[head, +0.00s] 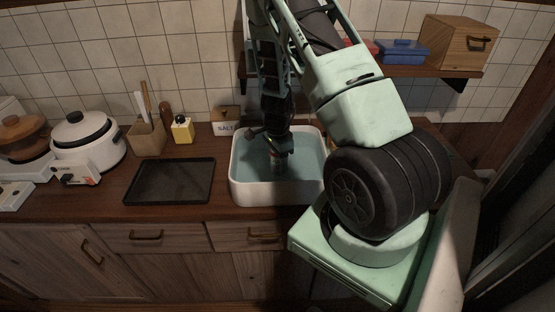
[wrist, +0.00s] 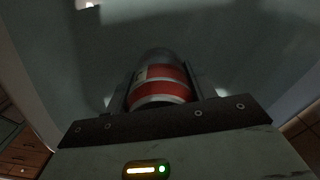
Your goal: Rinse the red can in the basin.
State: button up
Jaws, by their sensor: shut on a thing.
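The white basin (head: 243,187) with grey-blue water stands on the wooden counter. My arm reaches down into it, and my gripper (head: 277,160) is low inside the basin. In the wrist view, the red can (wrist: 162,90) with a silver end and pale bands sits between the two fingers of my gripper (wrist: 160,98), which is shut on it. In the head view the can is mostly hidden by my gripper and is hard to make out. I cannot tell how deep the can is in the water.
A black tray (head: 170,181) lies left of the basin, with bare counter around it. A salt box (head: 226,127), a yellow bottle (head: 182,130) and a utensil holder (head: 148,138) stand behind. A white rice cooker (head: 88,143) is farther left. A shelf (head: 425,71) hangs above right.

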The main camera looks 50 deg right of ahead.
jog(key=shift+s+d, duration=0.1)
jog(key=shift+s, duration=0.05)
dwell(0.3)
jog(key=shift+s+d+b, duration=0.5)
jog(key=shift+s+d, duration=0.25)
jog(key=shift+s, duration=0.05)
jog(key=shift+w+a+r+p, duration=0.15)
jog(key=shift+w+a+p, duration=0.6)
jog(key=shift+w+a, duration=0.3)
jog(key=shift+w+a+p, duration=0.35)
jog(key=shift+w+a, duration=0.25)
jog(key=shift+w, duration=0.25)
jog(key=shift+s+d, duration=0.1)
jog(key=shift+s+d+b, duration=1)
jog(key=shift+s+d, duration=0.55)
jog(key=shift+s, duration=0.3)
jog(key=shift+w, duration=0.1)
jog(key=shift+w+a+p, duration=1.1)
jog(key=shift+w+a, duration=0.55)
jog(key=shift+w, duration=0.2)
